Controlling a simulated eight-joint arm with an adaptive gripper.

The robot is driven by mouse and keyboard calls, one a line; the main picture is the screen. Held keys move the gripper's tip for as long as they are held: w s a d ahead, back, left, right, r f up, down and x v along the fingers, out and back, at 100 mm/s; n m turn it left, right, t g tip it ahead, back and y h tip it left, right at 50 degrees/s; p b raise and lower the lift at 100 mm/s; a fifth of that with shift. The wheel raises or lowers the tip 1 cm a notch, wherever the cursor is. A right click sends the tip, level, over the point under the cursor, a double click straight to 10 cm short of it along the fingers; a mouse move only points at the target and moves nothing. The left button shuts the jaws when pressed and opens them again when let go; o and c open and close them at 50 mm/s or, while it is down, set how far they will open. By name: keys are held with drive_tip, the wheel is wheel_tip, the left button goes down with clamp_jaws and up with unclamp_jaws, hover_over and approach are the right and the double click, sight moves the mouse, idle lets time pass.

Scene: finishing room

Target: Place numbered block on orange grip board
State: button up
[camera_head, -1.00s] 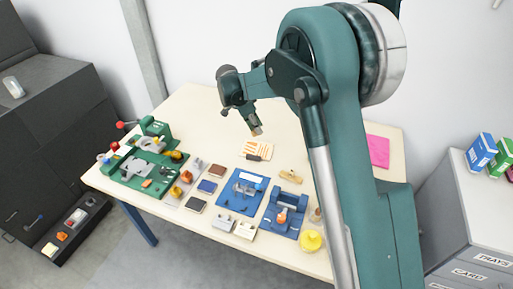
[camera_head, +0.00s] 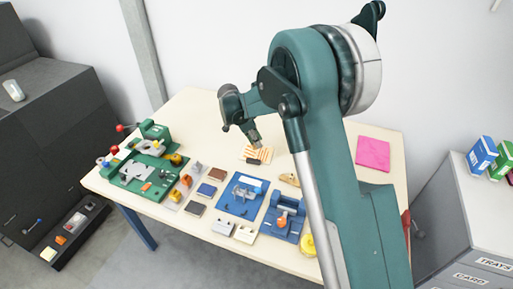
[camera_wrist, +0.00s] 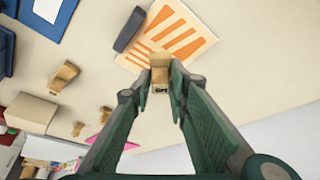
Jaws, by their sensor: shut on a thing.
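My gripper (camera_wrist: 160,84) is shut on a small wooden numbered block (camera_wrist: 159,76), with dark markings on its near face, in the wrist view. The markings are too small to read surely. The orange grip board (camera_wrist: 176,38) is a pale board with orange stripes; it lies flat on the table just beyond the block. The block overlaps the board's near edge in that view; I cannot tell whether they touch. In the head view my gripper (camera_head: 258,143) is just above the striped board (camera_head: 267,153), and the block is hard to make out.
A dark bar (camera_wrist: 128,29) lies at the board's left edge. Blue fixtures (camera_head: 243,195), a green fixture (camera_head: 140,170) and small blocks crowd the table's front. A pink sheet (camera_head: 373,152) lies at right. The table behind the board is clear.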

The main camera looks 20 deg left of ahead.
sight(256, 147)
drive_tip(key=shift+f, duration=1.9)
drive_tip(key=shift+f+b, duration=0.2)
drive_tip(key=shift+b, duration=0.1)
drive_tip(key=o, duration=0.7)
drive_tip(key=shift+r, duration=0.1)
drive_tip(key=shift+o, duration=0.2)
drive_tip(key=shift+r, duration=0.15)
drive_tip(key=p+v, duration=0.1)
drive_tip(key=v, duration=1.1)
drive_tip(key=shift+d, duration=0.1)
